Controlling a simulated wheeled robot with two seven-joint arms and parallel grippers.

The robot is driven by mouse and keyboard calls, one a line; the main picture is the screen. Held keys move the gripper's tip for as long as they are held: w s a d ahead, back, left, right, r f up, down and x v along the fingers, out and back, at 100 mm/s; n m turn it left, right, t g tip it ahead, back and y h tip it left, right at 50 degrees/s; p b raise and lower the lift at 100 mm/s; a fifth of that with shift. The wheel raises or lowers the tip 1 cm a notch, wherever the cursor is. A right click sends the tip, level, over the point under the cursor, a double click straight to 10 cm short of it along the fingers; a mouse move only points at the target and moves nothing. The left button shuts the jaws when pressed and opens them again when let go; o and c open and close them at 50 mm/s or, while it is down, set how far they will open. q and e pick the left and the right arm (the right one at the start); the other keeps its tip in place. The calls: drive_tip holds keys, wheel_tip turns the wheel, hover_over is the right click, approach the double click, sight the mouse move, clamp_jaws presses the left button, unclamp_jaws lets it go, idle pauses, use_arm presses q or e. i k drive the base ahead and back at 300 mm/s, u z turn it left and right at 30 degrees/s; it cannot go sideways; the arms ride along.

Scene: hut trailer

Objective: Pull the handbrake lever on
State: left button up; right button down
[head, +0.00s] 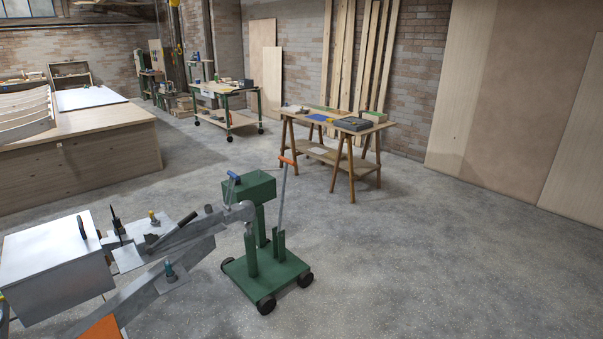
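The trailer's grey metal drawbar (150,288) comes in from the lower left and ends in a coupling (238,212) at the green wheeled stand. A lever with a black grip (186,220) lies low along the top of the drawbar, its grip end tilted up toward the coupling; it looks like the handbrake lever. A blue handle (234,178) stands above the coupling. Neither of my grippers shows in the head view, and nothing is seen touching the lever.
The green wheeled stand (265,277) carries an upright bar with an orange handle (287,160). A silver box (55,262) sits on the drawbar at left. A wooden trestle table (345,160) stands behind. A large wooden platform (80,160) fills the left. The right floor is clear.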

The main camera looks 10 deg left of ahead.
sight(148, 250)
drive_tip(key=u, duration=0.05)
drive_tip(key=i, duration=2)
drive_tip(key=u, duration=1.65)
drive_tip(key=i, duration=0.95)
drive_tip(key=u, duration=1)
